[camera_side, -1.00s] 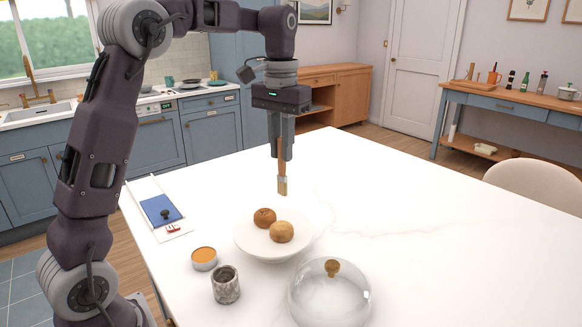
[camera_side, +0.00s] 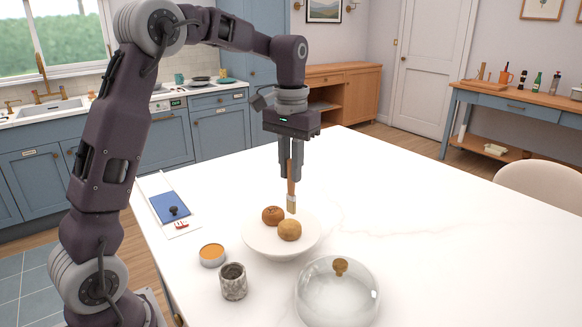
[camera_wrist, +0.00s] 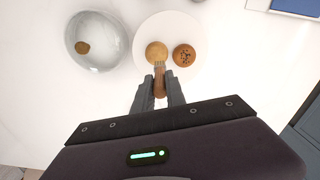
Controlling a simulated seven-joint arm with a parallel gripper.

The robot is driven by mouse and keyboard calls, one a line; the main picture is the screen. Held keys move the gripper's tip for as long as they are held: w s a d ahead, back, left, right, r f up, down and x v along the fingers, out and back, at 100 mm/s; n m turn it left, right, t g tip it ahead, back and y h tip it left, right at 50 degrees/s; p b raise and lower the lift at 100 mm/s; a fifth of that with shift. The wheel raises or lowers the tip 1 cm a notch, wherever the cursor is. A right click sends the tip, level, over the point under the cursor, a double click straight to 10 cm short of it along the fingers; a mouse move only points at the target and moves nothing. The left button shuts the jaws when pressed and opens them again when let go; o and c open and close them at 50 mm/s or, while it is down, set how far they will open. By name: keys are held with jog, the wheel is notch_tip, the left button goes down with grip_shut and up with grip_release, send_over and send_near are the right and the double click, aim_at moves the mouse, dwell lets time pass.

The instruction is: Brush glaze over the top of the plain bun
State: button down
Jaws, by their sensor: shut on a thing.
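The plain bun (camera_side: 290,232) is smooth and golden and sits on a round white plate (camera_side: 255,241). It also shows in the wrist view (camera_wrist: 155,49). A darker bun with dark bits on top (camera_side: 271,215) sits beside it. My gripper (camera_side: 291,177) is shut on the handle of a brush (camera_side: 291,190), which points down. The bristles hang just over the plain bun's top; whether they touch it I cannot tell. The brush overlaps the bun's edge in the wrist view (camera_wrist: 159,82). A small round dish of orange glaze (camera_side: 212,252) stands left of the plate.
A grey mottled pot (camera_side: 233,284) stands in front of the plate. A clear dome with a wooden knob (camera_side: 338,295) stands at the front right. A white tray with a blue pad (camera_side: 169,207) lies at the left edge. The right of the table is clear.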

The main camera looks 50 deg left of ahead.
jog(key=shift+f, duration=1)
jog(key=shift+s, duration=0.1)
